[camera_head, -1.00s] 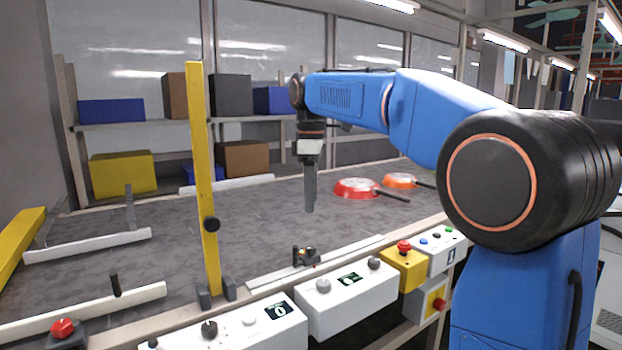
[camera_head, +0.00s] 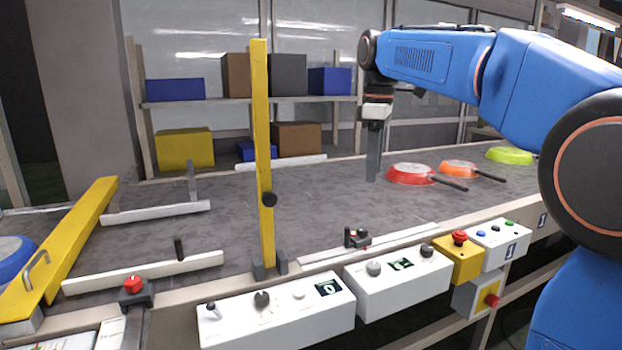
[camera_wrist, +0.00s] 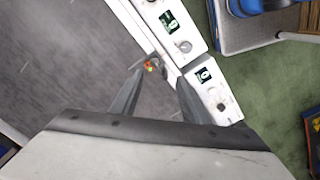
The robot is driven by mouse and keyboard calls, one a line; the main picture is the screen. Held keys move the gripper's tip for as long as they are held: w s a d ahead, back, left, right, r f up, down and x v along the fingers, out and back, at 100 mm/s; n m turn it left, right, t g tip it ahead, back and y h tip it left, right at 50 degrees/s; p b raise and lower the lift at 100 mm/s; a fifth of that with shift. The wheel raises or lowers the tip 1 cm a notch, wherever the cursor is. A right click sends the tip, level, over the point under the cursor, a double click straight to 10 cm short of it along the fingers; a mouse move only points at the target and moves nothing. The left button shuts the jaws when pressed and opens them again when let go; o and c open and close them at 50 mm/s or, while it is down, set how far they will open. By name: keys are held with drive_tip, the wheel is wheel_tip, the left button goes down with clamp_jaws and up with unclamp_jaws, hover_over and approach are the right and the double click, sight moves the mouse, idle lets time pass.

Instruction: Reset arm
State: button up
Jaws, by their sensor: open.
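My gripper (camera_head: 373,152) hangs from my blue arm, pointing down above the grey conveyor belt (camera_head: 330,205). It is empty. In the wrist view its two fingers (camera_wrist: 155,98) stand apart with nothing between them but the belt edge and a small sensor block beyond. A red pan (camera_head: 410,174) lies upside down on the belt just right of the gripper and apart from it. An orange pan (camera_head: 457,167) and a green pan (camera_head: 509,155) lie farther right along the belt.
A yellow post (camera_head: 262,130) stands upright at the belt's near edge. White control boxes (camera_head: 275,315) and a yellow box with a red button (camera_head: 458,258) line the front rail. A blue pan (camera_head: 12,258) shows at far left. Shelves with boxes (camera_head: 185,148) stand behind.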

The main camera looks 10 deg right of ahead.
drive_tip(key=s+d+f+m+t, duration=0.2)
drive_tip(key=s+f+m, duration=0.4)
drive_tip(key=s+f, duration=0.8)
drive_tip(key=s+d+f+m+t, duration=0.2)
drive_tip(key=s+d+f+m, duration=0.2)
drive_tip(key=s+f, duration=1)
drive_tip(key=s+m, duration=0.2)
drive_tip(key=s, duration=0.1)
drive_tip(key=shift+d+m, duration=0.3)
drive_tip(key=shift+d, duration=0.05)
